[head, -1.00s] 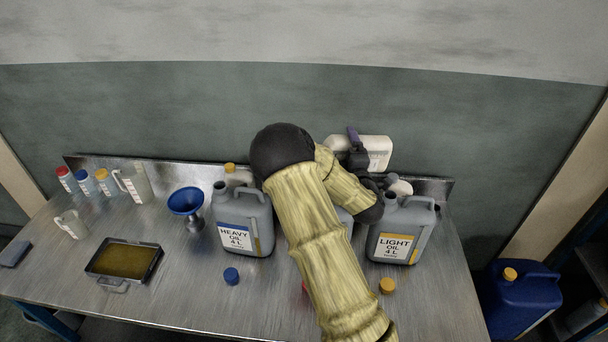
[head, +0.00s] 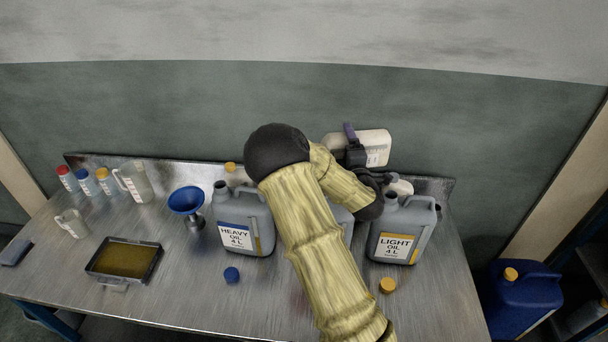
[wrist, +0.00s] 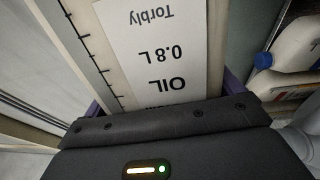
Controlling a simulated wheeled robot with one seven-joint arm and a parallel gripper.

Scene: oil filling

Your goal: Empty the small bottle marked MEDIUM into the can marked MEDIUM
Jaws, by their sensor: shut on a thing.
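My gripper (head: 355,154) is shut on a pale small bottle (head: 376,149), which lies nearly on its side, raised above the back of the bench. In the wrist view, its label (wrist: 160,45) reads OIL, 0.8 L, Torbly upside down; the grade word is cut off by the gripper. The bottle's mouth is not clearly seen. A grey can (head: 341,216), mostly hidden behind my arm, stands between the HEAVY can and the LIGHT can; its label is hidden, so I cannot read MEDIUM on it. I cannot see any oil flowing.
The HEAVY can (head: 242,224) and LIGHT can (head: 401,232) flank the hidden can. A blue funnel (head: 187,202), an oil tray (head: 124,262), a blue cap (head: 232,275) and a yellow cap (head: 387,286) are on the bench. Pale bottles (wrist: 292,58) stand behind the cans.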

